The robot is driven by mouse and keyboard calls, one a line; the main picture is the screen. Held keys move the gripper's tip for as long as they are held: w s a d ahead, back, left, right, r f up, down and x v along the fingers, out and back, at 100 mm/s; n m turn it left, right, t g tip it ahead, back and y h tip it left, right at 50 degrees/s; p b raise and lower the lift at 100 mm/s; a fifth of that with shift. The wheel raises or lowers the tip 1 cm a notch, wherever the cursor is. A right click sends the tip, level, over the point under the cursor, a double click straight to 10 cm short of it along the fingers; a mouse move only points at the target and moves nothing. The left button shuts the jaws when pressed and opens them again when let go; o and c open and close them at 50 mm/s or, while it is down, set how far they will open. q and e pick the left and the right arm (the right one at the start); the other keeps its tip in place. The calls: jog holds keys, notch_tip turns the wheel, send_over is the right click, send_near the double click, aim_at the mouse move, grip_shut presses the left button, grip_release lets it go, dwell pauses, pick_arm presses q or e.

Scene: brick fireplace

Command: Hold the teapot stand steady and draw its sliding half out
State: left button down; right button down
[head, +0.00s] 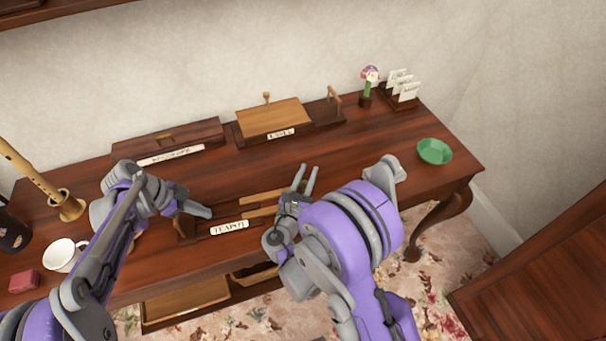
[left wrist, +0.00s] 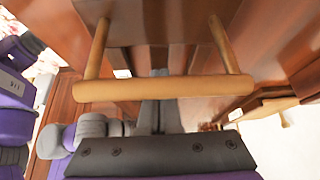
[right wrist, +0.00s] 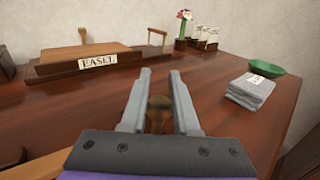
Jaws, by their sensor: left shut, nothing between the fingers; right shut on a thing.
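The teapot stand is a dark wooden piece with a TEAPOT label (head: 230,227) and lighter wooden slats (head: 262,198), near the table's front edge in the head view. My left gripper (head: 200,211) is at its left end; the fingers (left wrist: 158,112) are together and empty. In the left wrist view a wooden bar handle (left wrist: 160,88) crosses in front of those fingers. My right gripper (head: 307,180) is at the stand's right end. In the right wrist view a brown knob (right wrist: 158,104) sits between its fingers. My right arm hides part of the stand's right end.
Behind stand the EASEL stand (head: 272,118) and a dark labelled box (head: 168,142). A green bowl (head: 434,151) is at right, with folded grey cloths (right wrist: 251,90) in the right wrist view. A white mug (head: 65,255) and brass holder (head: 67,206) are left.

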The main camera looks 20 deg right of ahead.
aim_at(303, 186)
pick_arm(q)
jog(key=shift+f, duration=0.1)
pick_arm(e)
jog(key=c, duration=0.7)
grip_release()
jog(key=shift+o, duration=0.2)
jog(key=v, duration=0.7)
jog(key=shift+s+a, duration=0.15)
jog(key=shift+s, duration=0.15)
pick_arm(q)
jog(key=shift+r+p, duration=1.9)
jog(key=shift+r, duration=1.2)
pick_arm(e)
jog(key=shift+w+r, duration=0.25)
jog(key=shift+r, duration=0.9)
jog(key=shift+w+r, duration=0.25)
jog(key=shift+r, duration=0.85)
